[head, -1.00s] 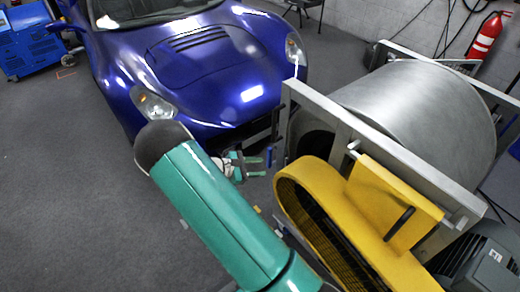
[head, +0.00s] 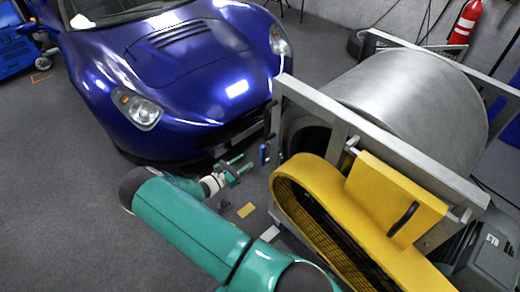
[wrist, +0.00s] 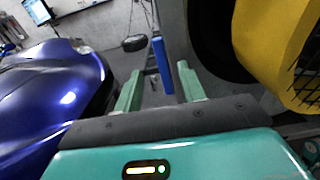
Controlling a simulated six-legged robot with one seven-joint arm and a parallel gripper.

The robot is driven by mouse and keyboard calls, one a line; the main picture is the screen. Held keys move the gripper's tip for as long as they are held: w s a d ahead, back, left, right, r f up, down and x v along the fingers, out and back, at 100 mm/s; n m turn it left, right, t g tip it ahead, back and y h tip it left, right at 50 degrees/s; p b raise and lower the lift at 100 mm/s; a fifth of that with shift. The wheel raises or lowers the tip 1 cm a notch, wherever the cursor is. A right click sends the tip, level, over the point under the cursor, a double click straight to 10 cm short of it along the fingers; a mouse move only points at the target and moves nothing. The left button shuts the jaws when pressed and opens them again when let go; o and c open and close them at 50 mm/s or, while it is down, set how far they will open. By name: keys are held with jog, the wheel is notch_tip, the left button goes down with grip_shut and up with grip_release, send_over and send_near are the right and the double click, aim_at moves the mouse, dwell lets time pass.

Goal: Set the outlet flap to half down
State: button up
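My gripper (head: 236,170) is open and empty, between the car's nose and the dynamometer frame. Its two green fingers also show in the wrist view (wrist: 160,90), spread apart. A blue upright bar (wrist: 160,64), which looks like a handle, appears ahead of the fingertips and between them in the picture. In the head view a small blue piece (head: 263,154) is just beyond the fingertips, with a gap. I cannot tell whether this blue piece belongs to the outlet flap. No flap face or position marks can be made out.
The yellow guard (head: 375,215) and steel frame (head: 415,165) with its large roller (head: 415,100) stand at right. A blue car (head: 185,80) is close on the left. A yellow tag-like piece (head: 246,210) is low beside the arm. Grey floor is clear at left.

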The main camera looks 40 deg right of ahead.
aim_at(261, 151)
jog(key=d, duration=1)
jog(key=shift+w+d, duration=0.15)
jog(key=shift+d, duration=0.2)
grip_shut()
